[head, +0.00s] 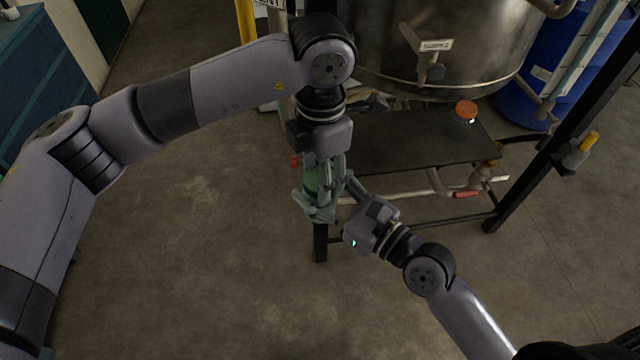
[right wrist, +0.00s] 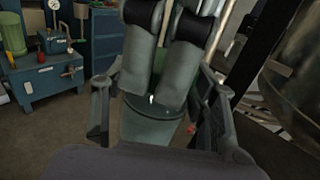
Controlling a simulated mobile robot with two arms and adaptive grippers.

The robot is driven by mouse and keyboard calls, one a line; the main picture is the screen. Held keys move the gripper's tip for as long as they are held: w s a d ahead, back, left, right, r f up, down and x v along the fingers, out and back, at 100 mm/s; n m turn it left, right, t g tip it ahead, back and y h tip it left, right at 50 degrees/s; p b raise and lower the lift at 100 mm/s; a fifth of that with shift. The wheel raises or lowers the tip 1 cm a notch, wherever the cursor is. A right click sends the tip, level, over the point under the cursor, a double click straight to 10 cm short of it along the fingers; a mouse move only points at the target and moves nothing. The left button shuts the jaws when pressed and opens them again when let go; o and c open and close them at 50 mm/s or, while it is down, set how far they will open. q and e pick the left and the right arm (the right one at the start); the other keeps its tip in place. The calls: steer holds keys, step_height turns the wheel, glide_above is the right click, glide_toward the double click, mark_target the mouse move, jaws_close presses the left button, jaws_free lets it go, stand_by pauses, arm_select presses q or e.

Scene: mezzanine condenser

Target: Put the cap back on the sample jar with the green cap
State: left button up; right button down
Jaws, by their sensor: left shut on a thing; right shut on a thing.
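In the head view my left gripper (head: 326,188) points down and is shut on the green cap (head: 312,180), which shows between its fingers. My right gripper (head: 325,207) reaches in from the lower right, just below the left one, and is shut on the sample jar. In the right wrist view the dull green-grey jar (right wrist: 148,128) sits between my right gripper's fingers (right wrist: 158,112). My left gripper's fingers (right wrist: 165,85) come down from above onto the jar's top. The fingers hide much of the cap and jar; I cannot tell whether they touch.
A dark shelf (head: 405,143) stands to the right, with an orange-capped jar (head: 466,112) on it. Behind are a large metal vessel (head: 445,45) and a blue drum (head: 560,60). Pipes run under the shelf. The floor to the left is clear.

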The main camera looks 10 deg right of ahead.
arm_select(q)
steer(key=c, duration=0.7)
steer(key=o, duration=1.4)
steer(key=shift+r, duration=0.1)
step_height(320, 180, up, 12)
steer(key=shift+f, duration=0.1)
steer(key=shift+d, duration=0.15)
